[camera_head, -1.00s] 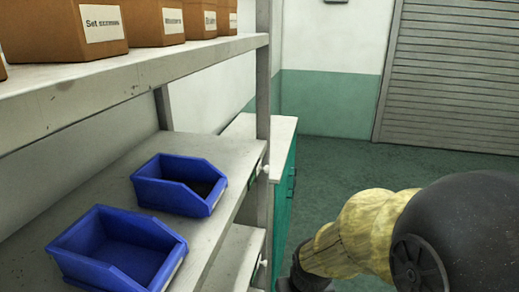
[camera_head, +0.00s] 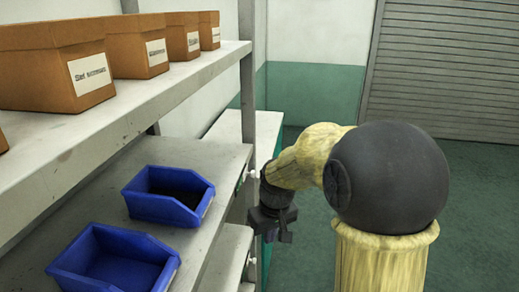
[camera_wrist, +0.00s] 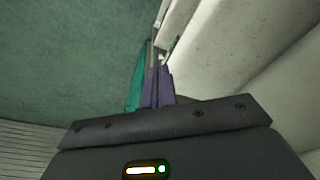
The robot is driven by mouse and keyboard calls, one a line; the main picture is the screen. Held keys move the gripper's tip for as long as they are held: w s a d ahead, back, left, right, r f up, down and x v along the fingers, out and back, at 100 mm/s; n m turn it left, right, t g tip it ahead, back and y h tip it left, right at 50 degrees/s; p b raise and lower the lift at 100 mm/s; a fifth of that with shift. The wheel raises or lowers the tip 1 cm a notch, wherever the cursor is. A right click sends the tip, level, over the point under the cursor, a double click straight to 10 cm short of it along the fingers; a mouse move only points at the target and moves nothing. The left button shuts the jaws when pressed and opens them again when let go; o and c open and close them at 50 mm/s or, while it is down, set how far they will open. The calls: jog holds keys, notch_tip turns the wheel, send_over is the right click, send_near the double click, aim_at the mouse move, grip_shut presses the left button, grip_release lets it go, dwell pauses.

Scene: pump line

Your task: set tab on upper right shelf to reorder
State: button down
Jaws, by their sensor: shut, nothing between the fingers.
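A small white knob-like tab (camera_head: 252,174) sits at the right end of the front edge of the shelf board (camera_head: 215,172) that holds the blue bins. A small green patch shows just left of it; its setting is too small to read. A second white tab (camera_head: 252,261) is on the lower board. My gripper (camera_head: 275,238) hangs in front of the rack's right end, below the upper tab and apart from it in the picture. Its fingers show shut and empty in the wrist view (camera_wrist: 158,88), pointing along the pale shelf edges.
Blue bins (camera_head: 170,207) (camera_head: 118,276) stand on the middle board. Labelled cardboard boxes (camera_head: 50,85) line the top board (camera_head: 120,115). A grey rack post (camera_head: 247,90) stands close to my gripper. A teal cabinet (camera_head: 268,130) is behind. Open floor (camera_head: 480,200) lies right.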

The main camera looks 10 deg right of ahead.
jog(key=w+r+n+g+y+p, duration=0.15)
jog(key=w+r+n+p, duration=0.35)
jog(key=w+r, duration=1)
jog(key=w+d+r+n+y+p, duration=0.2)
jog(key=d+r, duration=0.4)
jog(key=r, duration=0.3)
jog(key=shift+w+d+r+n+y+p, duration=0.3)
jog(key=shift+w+r+n+y+p, duration=0.15)
jog(key=shift+p, duration=0.45)
jog(key=shift+f+g, duration=0.25)
send_near(250, 174)
notch_tip(250, 174, down, 5)
jog(key=w, duration=0.2)
jog(key=shift+s+a+f+p, duration=0.3)
jog(key=shift+s+a+f, duration=0.05)
jog(key=shift+a, duration=0.3)
jog(key=shift+d, duration=0.15)
